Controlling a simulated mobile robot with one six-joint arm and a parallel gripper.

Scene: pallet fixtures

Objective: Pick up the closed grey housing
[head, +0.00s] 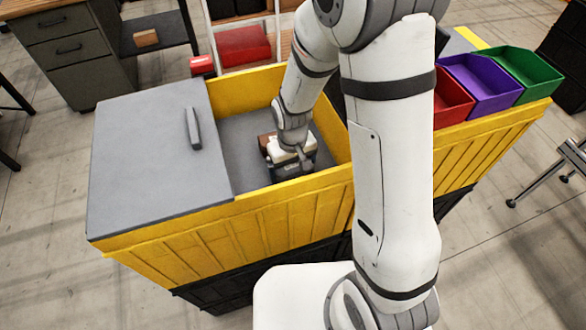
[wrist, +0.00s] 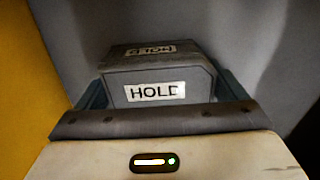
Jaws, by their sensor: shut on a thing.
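The grey housing (wrist: 155,75) fills the middle of the wrist view. It is closed and has "HOLD" labels on two faces. My gripper (wrist: 164,90) has a finger on each side of it and is shut on it. In the head view my gripper (head: 288,152) reaches down into the yellow crate (head: 268,225), and only a dark bit of the housing (head: 304,168) shows beneath it. The housing is low in the crate, near the grey floor. I cannot tell whether it touches the floor.
A grey lid (head: 150,160) with a handle covers the crate's left part. The crate's yellow walls surround the open part. Red (head: 452,100), purple (head: 482,85) and green (head: 527,72) bins stand at the right. A red light (head: 202,65) is behind the crate.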

